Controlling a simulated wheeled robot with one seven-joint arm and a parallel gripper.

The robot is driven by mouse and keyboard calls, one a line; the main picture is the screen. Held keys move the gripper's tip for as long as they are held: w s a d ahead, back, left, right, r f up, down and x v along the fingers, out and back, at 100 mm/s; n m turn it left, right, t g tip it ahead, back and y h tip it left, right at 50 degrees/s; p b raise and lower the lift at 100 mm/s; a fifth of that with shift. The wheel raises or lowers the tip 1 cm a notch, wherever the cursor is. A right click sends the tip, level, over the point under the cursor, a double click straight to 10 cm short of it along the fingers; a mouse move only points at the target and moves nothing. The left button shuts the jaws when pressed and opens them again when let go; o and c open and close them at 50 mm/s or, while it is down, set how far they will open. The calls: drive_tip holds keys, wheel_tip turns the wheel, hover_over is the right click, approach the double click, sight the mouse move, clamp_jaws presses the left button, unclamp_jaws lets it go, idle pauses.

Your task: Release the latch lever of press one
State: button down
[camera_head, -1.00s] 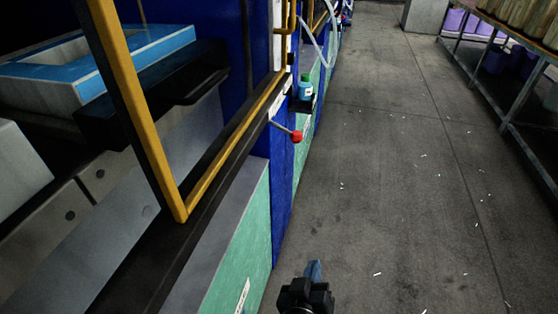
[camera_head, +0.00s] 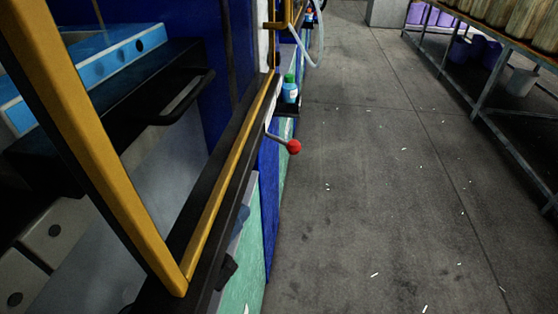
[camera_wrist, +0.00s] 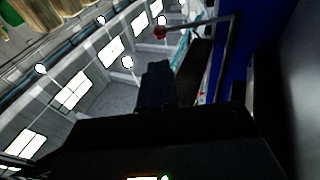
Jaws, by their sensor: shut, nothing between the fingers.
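The latch lever (camera_head: 279,138) is a thin metal rod with a red ball knob (camera_head: 294,146). It sticks out to the right from the blue side of the press (camera_head: 268,200), over the aisle. In the wrist view the red knob (camera_wrist: 160,32) and rod (camera_wrist: 200,24) show beyond my fingertips, with a gap in the picture. My gripper (camera_wrist: 155,72) is shut and empty, its dark fingers together.
A yellow guard frame (camera_head: 110,190) and a black handle (camera_head: 185,100) stand at the left. A green-capped bottle (camera_head: 290,90) sits on a small ledge just beyond the lever. The aisle floor (camera_head: 370,200) is open; a rack (camera_head: 490,90) stands at the right.

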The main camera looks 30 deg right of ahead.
sight(290, 152)
drive_tip(key=shift+d, duration=0.1)
drive_tip(key=p+x, duration=0.5)
drive_tip(key=x, duration=0.8)
drive_tip(key=shift+r, duration=0.15)
drive_tip(key=shift+w+d, duration=0.25)
drive_tip(key=shift+d, duration=0.15)
drive_tip(key=shift+d, duration=0.15)
drive_tip(key=w+d+n+t+y+b, duration=0.7)
drive_tip(key=w+d+t+y+b, duration=0.2)
drive_tip(key=d, duration=0.4)
drive_tip(key=shift+w+d+n+y+b, duration=0.25)
drive_tip(key=shift+w+n+y+b, duration=0.2)
drive_tip(key=shift+w+b, duration=0.75)
